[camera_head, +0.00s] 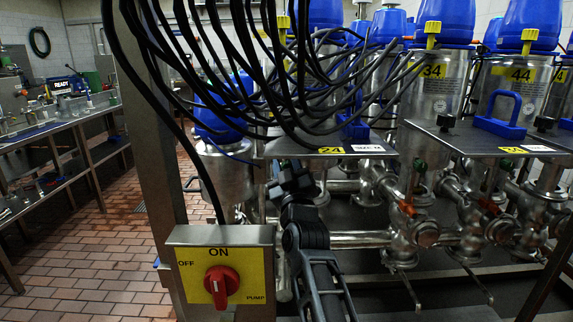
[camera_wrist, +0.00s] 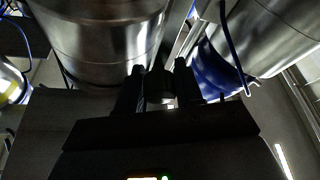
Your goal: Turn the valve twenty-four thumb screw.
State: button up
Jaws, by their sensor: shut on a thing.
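The metal plate (camera_head: 290,149) with the yellow 24 label (camera_head: 331,151) is in the middle of the head view. My gripper (camera_head: 289,172) is just below and against the front left part of this plate, as seen there. In the wrist view my gripper (camera_wrist: 159,72) has its two dark fingers on either side of a dark, round knob-like thumb screw (camera_wrist: 158,86), and is shut on it. In the head view the thumb screw is hidden behind my gripper and the plate edge.
Black cables (camera_head: 270,90) hang over the plate. A pump switch box (camera_head: 220,268) with a red knob stands at the front left. A tiled floor (camera_head: 95,240) is open at left.

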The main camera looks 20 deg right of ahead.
jog(key=c, duration=0.4)
jog(key=shift+m+h, duration=0.6)
jog(key=shift+m, duration=0.5)
jog(key=o, duration=1)
jog(key=v, duration=0.8)
jog(key=shift+w, duration=0.1)
